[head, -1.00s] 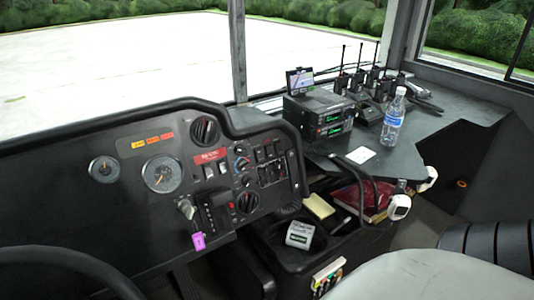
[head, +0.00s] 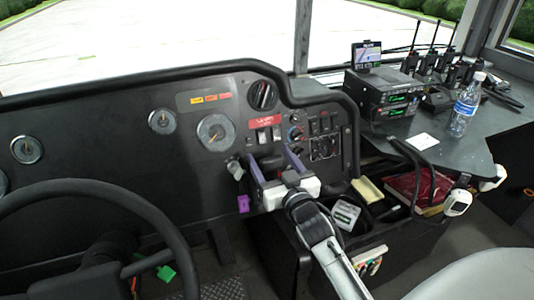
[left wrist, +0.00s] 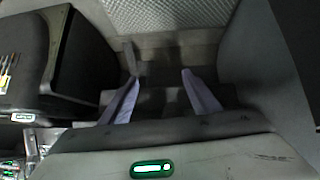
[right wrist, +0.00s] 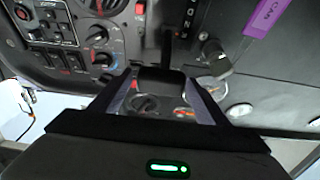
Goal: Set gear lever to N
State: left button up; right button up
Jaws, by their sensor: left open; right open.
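The gear lever's black handle (right wrist: 163,78) shows in the right wrist view between the fingers of my right gripper (right wrist: 160,92), with its slotted gate (right wrist: 168,25) running up from it. Both fingers stand apart, one on each side of the handle, and I cannot tell whether they touch it. In the head view my right gripper (head: 270,158) is open at the dashboard and largely hides the lever and gate. The selected letter is not readable. My left gripper (left wrist: 160,95) is open and empty above the floor in the left wrist view; it is outside the head view.
A key with a purple tag (head: 243,204) hangs close to the left of the right gripper; the tag also shows in the right wrist view (right wrist: 264,18). Switches and knobs (head: 322,140) lie to the right. The steering wheel (head: 100,200) fills the lower left. A bottle (head: 465,108) stands on the side shelf.

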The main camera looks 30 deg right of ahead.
aim_at(274, 170)
jog(key=shift+x, duration=1.5)
jog(key=c, duration=1.5)
jog(key=shift+s+a+f, duration=0.1)
jog(key=shift+s+f, duration=0.1)
jog(key=shift+f, duration=0.3)
jog(key=shift+s+f, duration=0.15)
jog(key=shift+f, duration=0.35)
jog(key=o, duration=1.5)
jog(key=shift+r, duration=0.15)
jog(key=v, duration=0.6)
jog(key=shift+s, duration=0.3)
jog(key=shift+s+a, duration=0.15)
jog(key=shift+s, duration=0.3)
